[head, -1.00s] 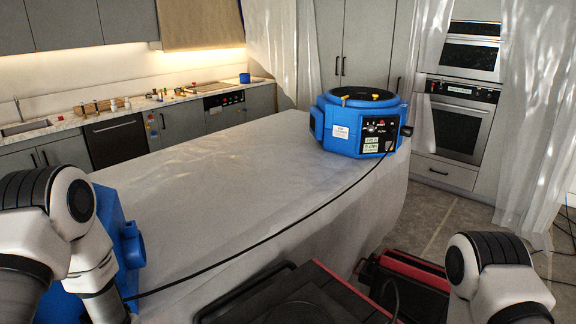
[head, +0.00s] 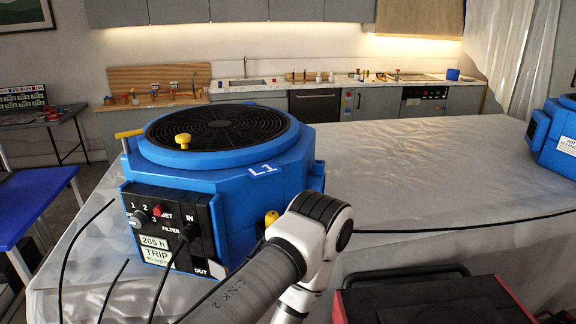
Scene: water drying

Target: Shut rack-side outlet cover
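A blue air machine (head: 240,183) labelled L1 stands on the near left end of the sheet-covered counter, with a round black grille on top. Its dark front panel (head: 165,230) has switches, IN and OUT markings and a TRIP display. A black cable is at the IN socket. My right gripper is not in view.
A second blue machine (head: 557,140) stands at the right edge of the covered counter (head: 430,165), with clear sheet between. A black-and-red case (head: 430,300) lies low at the bottom right. A blue table (head: 38,200) is at the left. Loose black cables hang at the front left.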

